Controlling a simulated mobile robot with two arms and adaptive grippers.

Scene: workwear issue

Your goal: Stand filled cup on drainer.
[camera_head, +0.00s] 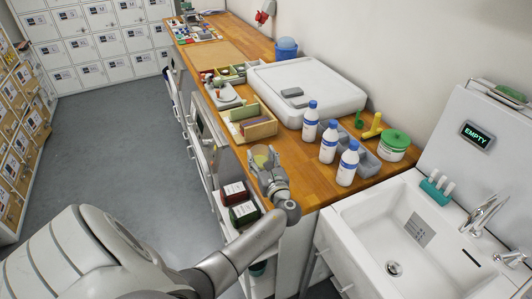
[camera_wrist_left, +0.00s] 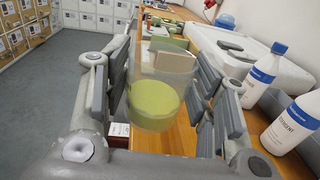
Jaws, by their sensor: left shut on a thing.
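A clear cup (camera_head: 261,152) with yellow-green contents is held between the fingers of my left gripper (camera_head: 266,162). In the left wrist view the cup (camera_wrist_left: 162,92) looks about upright, its contents (camera_wrist_left: 156,105) filling the lower part. The gripper (camera_wrist_left: 160,85) is shut on its sides. It is over the front edge of the wooden counter (camera_head: 310,183); the height above it is hard to tell. A grey compartmented tray (camera_head: 366,157), possibly the drainer, lies partly hidden behind white bottles, right of the cup. My right gripper is out of view.
Three blue-capped bottles (camera_head: 329,143) stand between the cup and the grey tray. A green-lidded tub (camera_head: 394,145) and yellow fitting (camera_head: 373,126) are behind. The sink (camera_head: 421,244) is at right.

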